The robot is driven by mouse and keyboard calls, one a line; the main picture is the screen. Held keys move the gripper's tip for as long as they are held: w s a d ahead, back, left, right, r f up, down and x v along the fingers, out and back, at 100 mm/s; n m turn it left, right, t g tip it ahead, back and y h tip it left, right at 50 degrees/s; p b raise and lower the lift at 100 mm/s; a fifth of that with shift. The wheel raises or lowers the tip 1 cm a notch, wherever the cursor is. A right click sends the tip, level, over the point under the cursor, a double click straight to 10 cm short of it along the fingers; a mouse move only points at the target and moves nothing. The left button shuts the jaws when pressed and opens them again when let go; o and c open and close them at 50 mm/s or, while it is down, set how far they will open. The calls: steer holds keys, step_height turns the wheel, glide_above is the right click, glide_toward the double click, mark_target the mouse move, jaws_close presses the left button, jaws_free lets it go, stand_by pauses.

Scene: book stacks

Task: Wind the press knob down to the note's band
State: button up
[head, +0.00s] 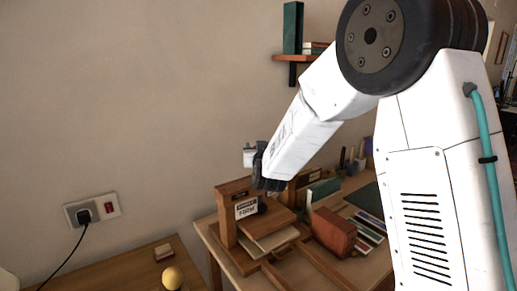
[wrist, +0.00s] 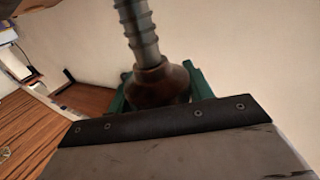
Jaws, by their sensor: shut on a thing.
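The wooden book press (head: 228,205) stands on the table at the centre of the head view. A white note (head: 246,207) on its front has a dark top line and the word FIRM. My gripper (head: 268,180) is above the press, at its top. In the wrist view, a brown rounded knob (wrist: 158,85) sits on a grey threaded screw (wrist: 140,35). Green gripper parts show on both sides of the knob, and my gripper is shut on it. In the head view the knob is hidden by my gripper. No scale or band can be made out.
A red-brown block (head: 333,232) and several coloured strips lie right of the press. A wall shelf (head: 300,58) with books is above.

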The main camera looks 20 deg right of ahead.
steer(key=o, duration=1)
steer(key=shift+r, duration=0.15)
steer(key=shift+s+a, duration=0.2)
steer(key=shift+s, duration=1.1)
steer(key=shift+s+a, duration=0.25)
steer(key=shift+s, duration=1)
steer(key=shift+s+a, duration=0.2)
steer(key=shift+s, duration=1.1)
